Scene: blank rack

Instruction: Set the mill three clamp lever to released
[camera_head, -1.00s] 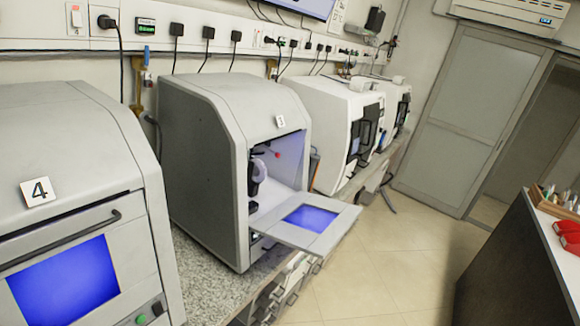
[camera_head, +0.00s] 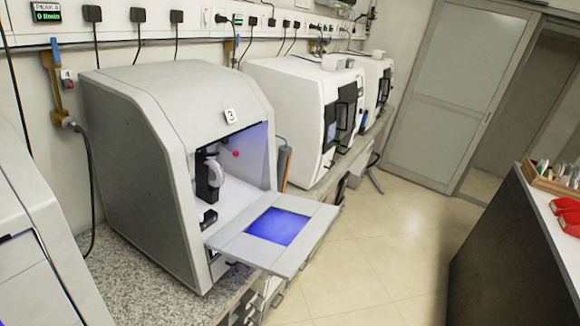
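Mill three (camera_head: 140,150) is a grey cabinet with a "3" label (camera_head: 230,115) on its front edge. It stands on the speckled counter left of centre. Its door (camera_head: 232,240) is folded down flat, with a blue window (camera_head: 277,226). Inside are a dark holder with a pale round part (camera_head: 217,185) and a small red knob (camera_head: 236,154) on the back wall. The red knob may be the clamp lever; its setting is too small to tell. My gripper is not in view.
Part of another grey machine (camera_head: 35,240) stands at the left edge. White machines (camera_head: 300,100) stand farther along the counter. The tiled floor (camera_head: 370,250) is clear between the counter and a dark bench (camera_head: 515,250) with red bins (camera_head: 565,208) at right.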

